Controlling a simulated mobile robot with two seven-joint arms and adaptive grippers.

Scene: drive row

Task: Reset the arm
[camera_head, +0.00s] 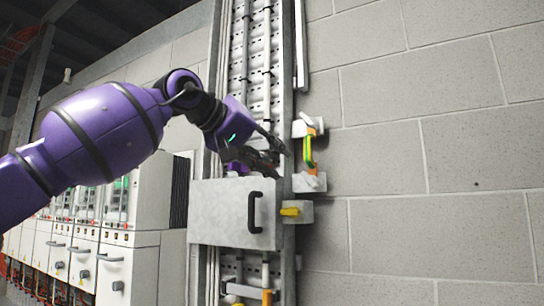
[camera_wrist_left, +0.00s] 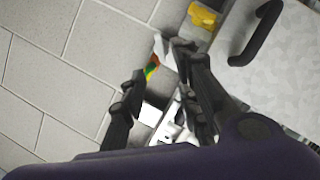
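My left arm, purple with black joints, reaches in from the left in the head view. Its left gripper (camera_head: 276,155) is just above the grey box cover, in front of the vertical cable channel. In the left wrist view the two dark fingers of this gripper (camera_wrist_left: 160,62) are spread apart with nothing held between them. A green and yellow strap (camera_wrist_left: 152,68) shows beyond the gap. My right gripper is in neither view.
The grey cover (camera_head: 222,212) has a black handle (camera_head: 254,212). A yellow knob (camera_head: 290,211) sits to its right. The green and yellow strap (camera_head: 308,152) joins two pale blocks on the wall. Drive cabinets (camera_head: 128,265) stand at left. The block wall (camera_head: 430,150) at right is bare.

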